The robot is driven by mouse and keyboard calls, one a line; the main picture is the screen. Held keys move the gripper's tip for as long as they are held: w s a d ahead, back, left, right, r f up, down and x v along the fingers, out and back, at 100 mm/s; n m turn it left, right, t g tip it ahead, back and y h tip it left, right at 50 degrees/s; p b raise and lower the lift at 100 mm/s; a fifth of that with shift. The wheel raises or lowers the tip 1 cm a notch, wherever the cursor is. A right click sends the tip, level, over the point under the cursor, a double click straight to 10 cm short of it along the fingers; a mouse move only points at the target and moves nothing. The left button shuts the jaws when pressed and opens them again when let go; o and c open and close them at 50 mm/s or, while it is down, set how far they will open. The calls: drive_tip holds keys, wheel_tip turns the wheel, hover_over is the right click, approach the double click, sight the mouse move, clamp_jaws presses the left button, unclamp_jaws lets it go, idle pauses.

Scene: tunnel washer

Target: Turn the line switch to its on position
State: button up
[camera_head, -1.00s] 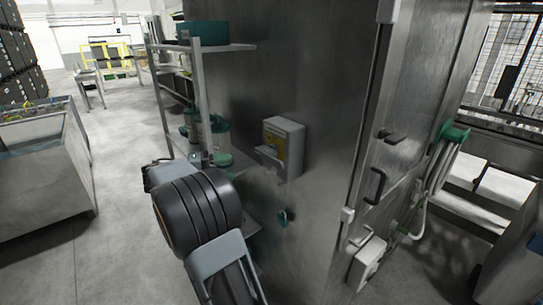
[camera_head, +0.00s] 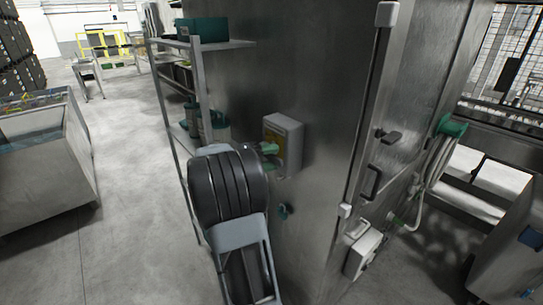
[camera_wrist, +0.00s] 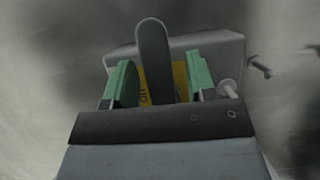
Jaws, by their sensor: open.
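The line switch (camera_head: 285,140) is a pale grey box with a yellow plate, mounted on the steel wall in the head view. In the wrist view its yellow plate (camera_wrist: 180,75) has lettering that seems to read "Off", beside a dark grey lever (camera_wrist: 153,55). The lever stands upright in that picture. My gripper (camera_wrist: 158,82) is open, with one green-padded finger on each side of the lever. A gap shows on both sides; contact is not visible. In the head view my gripper (camera_head: 269,158) is at the switch's front, partly hidden by my wrist.
A teal knob (camera_head: 284,211) sits on the wall below the switch. A shelf rack (camera_head: 222,45) with containers stands just left. A door handle (camera_head: 373,183) and hoses (camera_head: 436,175) are on the right. A metal tub (camera_head: 45,165) is at far left, with clear floor between.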

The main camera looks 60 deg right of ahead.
drive_tip(key=shift+c, duration=0.5)
clamp_jaws()
